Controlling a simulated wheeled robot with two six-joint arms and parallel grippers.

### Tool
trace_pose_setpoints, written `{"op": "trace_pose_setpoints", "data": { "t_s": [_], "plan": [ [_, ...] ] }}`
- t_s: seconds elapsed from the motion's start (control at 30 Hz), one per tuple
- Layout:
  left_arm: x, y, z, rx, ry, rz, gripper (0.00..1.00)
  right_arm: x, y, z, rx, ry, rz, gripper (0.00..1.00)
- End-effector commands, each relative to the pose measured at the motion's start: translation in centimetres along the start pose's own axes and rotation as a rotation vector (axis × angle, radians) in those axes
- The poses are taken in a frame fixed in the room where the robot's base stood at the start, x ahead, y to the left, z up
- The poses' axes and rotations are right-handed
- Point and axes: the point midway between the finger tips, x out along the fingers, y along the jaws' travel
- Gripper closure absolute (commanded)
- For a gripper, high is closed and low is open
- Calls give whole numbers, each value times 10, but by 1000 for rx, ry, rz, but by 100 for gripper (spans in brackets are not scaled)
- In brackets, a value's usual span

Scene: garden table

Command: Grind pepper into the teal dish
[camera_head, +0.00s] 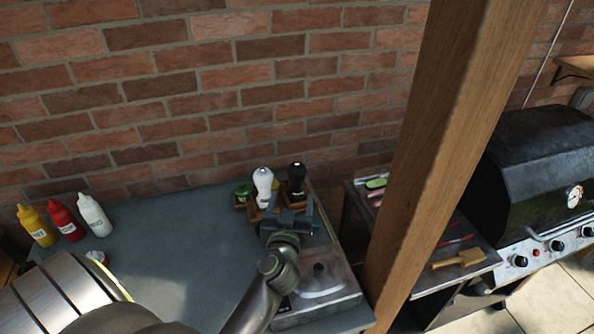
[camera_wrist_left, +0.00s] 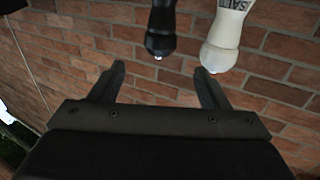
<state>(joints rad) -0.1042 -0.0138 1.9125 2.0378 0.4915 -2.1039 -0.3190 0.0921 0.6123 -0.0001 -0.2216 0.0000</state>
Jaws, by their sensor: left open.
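A black mill (camera_head: 297,178), which I take for the pepper mill, stands at the back of the grey table near the wall. A white mill (camera_head: 263,185) stands just left of it; its label reads SALT in the left wrist view (camera_wrist_left: 226,38). My left gripper (camera_head: 289,212) is in front of both mills, open and empty. In the left wrist view, the black mill (camera_wrist_left: 160,28) lies beyond the gap between the open fingers (camera_wrist_left: 160,76), apart from them. I cannot make out a teal dish. My right gripper is not in view.
Yellow, red and white squeeze bottles (camera_head: 65,220) stand at the left of the grey table (camera_head: 185,240). A small green item (camera_head: 243,190) sits beside the white mill. A wooden post (camera_head: 430,150) rises at the right, before a black grill (camera_head: 530,165). The table's middle is clear.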

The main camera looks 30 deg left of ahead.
Motion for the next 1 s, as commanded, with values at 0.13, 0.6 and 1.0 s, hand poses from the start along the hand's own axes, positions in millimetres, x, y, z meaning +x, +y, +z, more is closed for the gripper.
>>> {"op": "trace_pose_setpoints", "data": {
  "t_s": [0.13,0.6,1.0],
  "plan": [
    [33,0,-2,3,4,1,30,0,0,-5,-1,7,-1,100],
    [109,0,-1,1,1,1,30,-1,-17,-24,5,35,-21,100],
    [117,0,0,0,2,1,30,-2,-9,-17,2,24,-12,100]
  ]
}}
